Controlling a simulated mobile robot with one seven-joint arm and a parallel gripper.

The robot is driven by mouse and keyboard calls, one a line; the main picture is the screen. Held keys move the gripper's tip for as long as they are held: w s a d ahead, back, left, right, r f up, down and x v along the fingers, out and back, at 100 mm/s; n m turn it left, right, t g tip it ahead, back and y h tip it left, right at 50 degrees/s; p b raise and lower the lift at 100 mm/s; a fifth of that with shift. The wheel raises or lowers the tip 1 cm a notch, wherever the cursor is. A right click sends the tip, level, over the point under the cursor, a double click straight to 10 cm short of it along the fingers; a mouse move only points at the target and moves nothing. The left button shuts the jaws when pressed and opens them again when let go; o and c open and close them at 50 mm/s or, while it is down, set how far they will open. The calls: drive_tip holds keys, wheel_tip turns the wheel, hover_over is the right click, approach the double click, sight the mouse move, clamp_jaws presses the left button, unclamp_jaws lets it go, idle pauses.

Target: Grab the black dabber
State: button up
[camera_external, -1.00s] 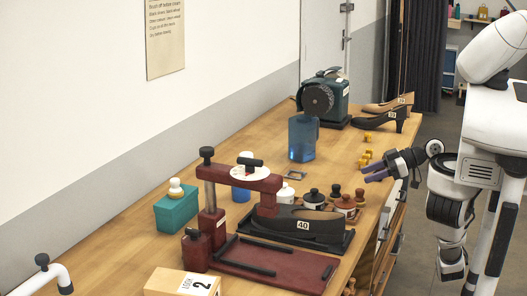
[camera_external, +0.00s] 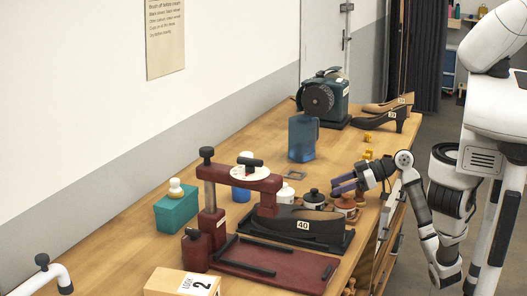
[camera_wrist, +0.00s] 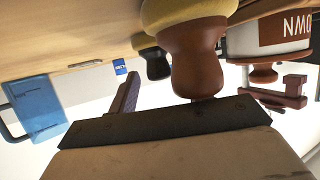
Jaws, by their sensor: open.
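The black dabber (camera_wrist: 156,66) shows in the wrist view as a small dark knob with a pale pad, partly hidden behind a brown dabber (camera_wrist: 197,58). The wrist picture is upside down, with the tabletop at the top. My gripper (camera_external: 336,186) is open and empty, low over the bench by the polish pots. In the wrist view one purple finger (camera_wrist: 128,96) shows left of the black dabber; the other is mostly hidden by the brown dabber. In the external view the gripper covers the black dabber, and the brown dabber (camera_external: 360,198) shows just below it.
A brown-lidded pot (camera_external: 345,207), a black-lidded pot (camera_external: 314,198) and a white pot (camera_external: 285,193) stand beside the gripper. A shoe (camera_external: 304,222) on a dark tray and a red press (camera_external: 211,195) are nearer. A blue jug (camera_external: 302,138) stands farther back.

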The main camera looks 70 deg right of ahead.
drive_tip(key=c, duration=1)
drive_tip(key=shift+c, duration=0.2)
